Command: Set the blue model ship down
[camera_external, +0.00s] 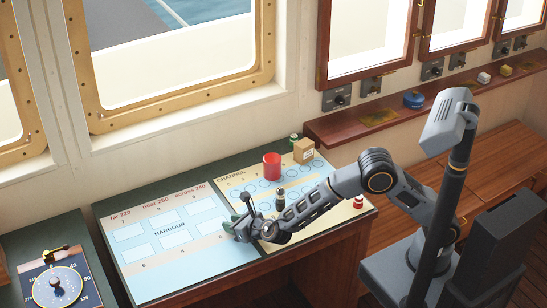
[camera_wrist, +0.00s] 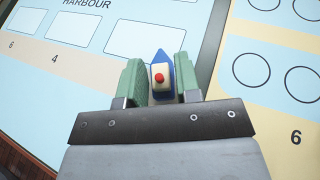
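The blue model ship (camera_wrist: 160,75) has a pale cabin with a red top and sits between the two green fingers of my gripper (camera_wrist: 161,82) in the wrist view. The fingers are closed against its sides, and its pointed bow faces away from the wrist. In the external view my gripper (camera_external: 243,220) is low over the chart board, near the border of the harbour half (camera_external: 150,262) and the channel half (camera_external: 325,205). The ship cannot be made out there. I cannot tell whether its hull touches the board.
A red cup (camera_external: 272,166), a cardboard box (camera_external: 304,150) and a green can (camera_external: 293,140) stand at the back of the channel side. A small red-and-white piece (camera_external: 358,201) stands at its right edge. The harbour side's pale rectangles look empty. A compass dial (camera_external: 58,287) lies left.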

